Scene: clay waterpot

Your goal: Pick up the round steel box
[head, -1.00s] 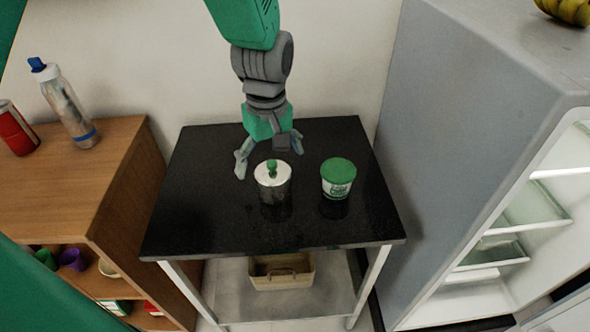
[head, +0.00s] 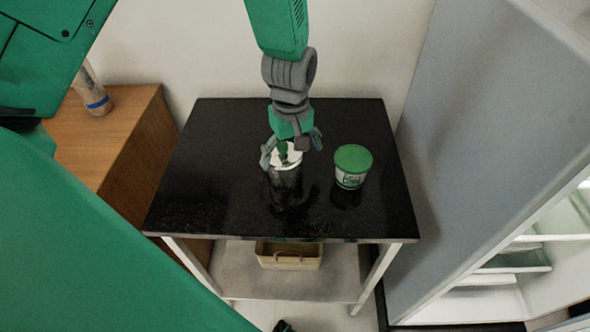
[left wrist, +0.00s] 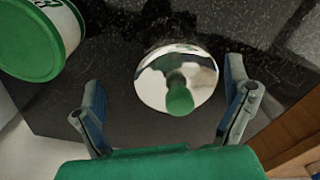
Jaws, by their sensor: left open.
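The round steel box (head: 289,160) stands upright on the black table. My right gripper is not in view.
A white tub with a green lid (head: 352,166) stands to the right of the box on the black table (head: 215,190). A basket (head: 289,255) sits on the shelf below. A wooden cabinet (head: 125,130) is at left, a grey fridge (head: 470,150) at right.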

